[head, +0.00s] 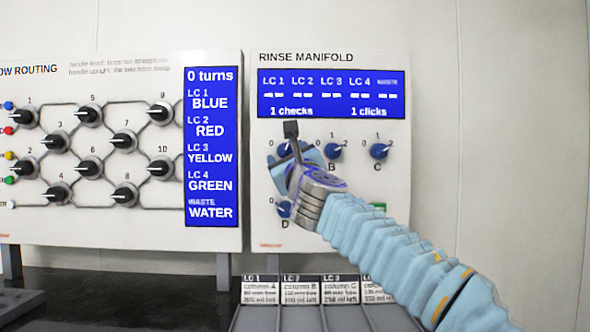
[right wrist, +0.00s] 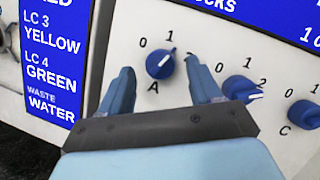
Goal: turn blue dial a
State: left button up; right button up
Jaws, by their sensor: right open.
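Blue dial A (right wrist: 160,64) is a round knob on the white rinse manifold panel (head: 420,38). Its white pointer mark is turned to the upper right, near the 1. In the head view dial A (head: 284,149) is partly hidden by my right gripper (head: 294,162). My right gripper is open in front of the panel. In the right wrist view its two blue fingers (right wrist: 160,76) stand either side of dial A, with visible gaps between them and the knob. Whether the fingertips reach the knob's depth I cannot tell. My left gripper is out of view.
Blue dials B (head: 333,150) and C (head: 379,151) sit to the right, and dial D (head: 284,208) below. The display (head: 331,94) reads 1 checks, 1 clicks. A flow routing panel (head: 120,235) with black knobs stands left. Labelled grey trays (head: 303,318) lie below.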

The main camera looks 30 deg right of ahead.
jog(key=b+v, duration=0.2)
jog(key=v, duration=1)
jog(key=shift+s+a+b, duration=0.15)
jog(key=shift+s+b, duration=0.1)
jog(key=shift+b, duration=0.15)
jog(key=shift+f, duration=0.1)
